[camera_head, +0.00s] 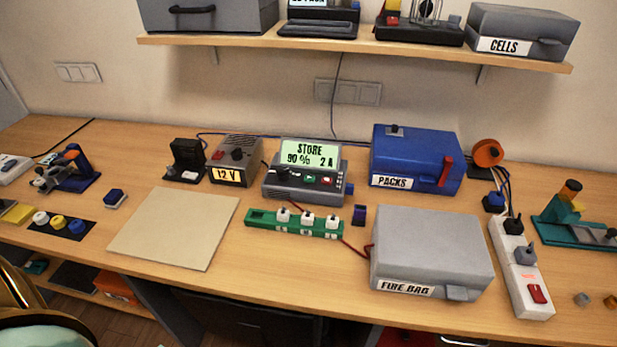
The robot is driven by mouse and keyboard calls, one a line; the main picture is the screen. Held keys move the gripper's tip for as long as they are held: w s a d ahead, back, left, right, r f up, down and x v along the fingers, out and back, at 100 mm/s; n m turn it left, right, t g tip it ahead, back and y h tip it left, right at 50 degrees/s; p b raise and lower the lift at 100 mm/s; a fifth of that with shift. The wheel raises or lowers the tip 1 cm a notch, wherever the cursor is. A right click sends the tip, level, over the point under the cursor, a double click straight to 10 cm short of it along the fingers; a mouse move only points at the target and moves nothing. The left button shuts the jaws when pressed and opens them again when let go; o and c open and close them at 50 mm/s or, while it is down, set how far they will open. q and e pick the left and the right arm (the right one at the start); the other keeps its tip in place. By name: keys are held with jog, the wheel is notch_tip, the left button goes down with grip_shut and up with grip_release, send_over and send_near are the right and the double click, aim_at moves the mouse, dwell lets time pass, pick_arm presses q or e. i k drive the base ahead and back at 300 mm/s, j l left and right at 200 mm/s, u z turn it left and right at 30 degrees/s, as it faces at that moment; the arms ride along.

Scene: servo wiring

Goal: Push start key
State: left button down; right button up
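The charger (283,192) stands at the middle of the bench. Its lit green screen (310,153) reads "STORE 90% 2 A". Below the screen, its front panel has a dark knob (282,173), a small green key (310,180) and a small red key (327,181). The marks on the keys are too small to read for certain. A green balance board (262,219) with several white sockets lies in front of the charger. Neither of my grippers shows in the head view, and nothing touches the keys.
A grey "12 V" supply (236,161) stands left of the charger and a blue "PACKS" case (416,155) right. A grey "FIRE BAG" box (430,240) sits front right, near a white power strip (523,270). A beige mat (175,228) lies bare at left. A shelf (350,48) overhangs the back.

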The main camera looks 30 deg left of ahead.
aim_at(307, 179)
jog(key=k+j, duration=0.1)
jog(key=j, duration=0.25)
jog(key=j+z, duration=0.1)
jog(key=j, duration=0.25)
jog(key=k+j, duration=0.15)
jog(key=j, duration=0.2)
jog(key=k+j, duration=0.1)
jog(key=j, duration=0.25)
jog(key=z, duration=0.05)
